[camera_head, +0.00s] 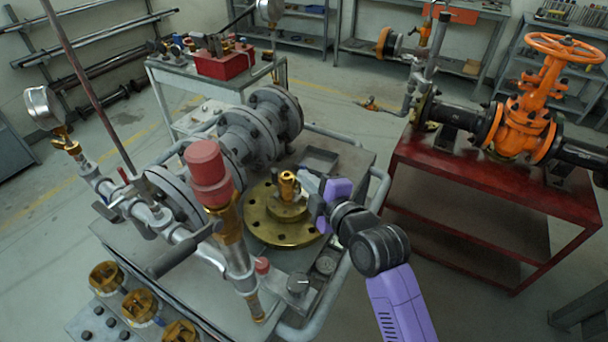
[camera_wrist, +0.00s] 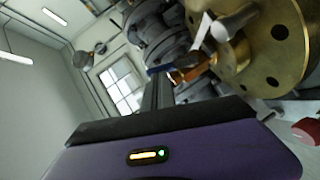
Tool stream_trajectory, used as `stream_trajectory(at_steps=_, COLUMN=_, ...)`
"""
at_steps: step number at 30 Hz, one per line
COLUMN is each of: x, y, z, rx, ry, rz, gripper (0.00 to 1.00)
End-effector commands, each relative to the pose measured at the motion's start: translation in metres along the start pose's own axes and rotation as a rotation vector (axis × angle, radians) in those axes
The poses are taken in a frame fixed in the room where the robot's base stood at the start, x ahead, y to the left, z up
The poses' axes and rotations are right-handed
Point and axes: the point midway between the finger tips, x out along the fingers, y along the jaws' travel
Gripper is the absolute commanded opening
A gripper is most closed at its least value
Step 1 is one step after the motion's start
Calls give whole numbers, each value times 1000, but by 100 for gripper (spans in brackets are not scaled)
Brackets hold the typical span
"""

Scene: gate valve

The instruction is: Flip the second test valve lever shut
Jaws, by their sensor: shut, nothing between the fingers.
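My gripper (camera_head: 309,183) is at the brass flange (camera_head: 268,232) on the grey cart, just right of the small brass fitting (camera_head: 288,186) standing at its centre. The fingers look shut and hold nothing. In the wrist view my dark gripper fingers (camera_wrist: 158,92) point up, close to a small blue piece (camera_wrist: 172,55) and an orange-brown piece (camera_wrist: 190,72). The brass flange (camera_wrist: 262,45) is to their right, with a pale lever-like part (camera_wrist: 206,28) in front of it. I cannot tell which piece is the second test valve lever, or whether my fingers touch anything.
A red-capped brass valve (camera_head: 208,175) rises left of my gripper. Grey flanged pipework (camera_head: 250,132) stands behind it, and a pressure gauge (camera_head: 43,107) is at far left. An orange gate valve (camera_head: 527,115) sits on a red bench (camera_head: 475,180). Floor between cart and bench is clear.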

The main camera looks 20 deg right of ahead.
Motion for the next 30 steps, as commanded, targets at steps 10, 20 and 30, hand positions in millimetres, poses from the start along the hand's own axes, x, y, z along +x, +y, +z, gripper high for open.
stream_trajectory(at_steps=10, x=11, y=13, z=16, rx=276, ry=-1, rz=-182, gripper=0)
stream_trajectory(at_steps=20, x=23, y=12, z=34, rx=537, ry=-1, rz=-356, gripper=0)
stream_trajectory(at_steps=30, x=34, y=5, z=50, rx=790, ry=0, rz=-526, gripper=0)
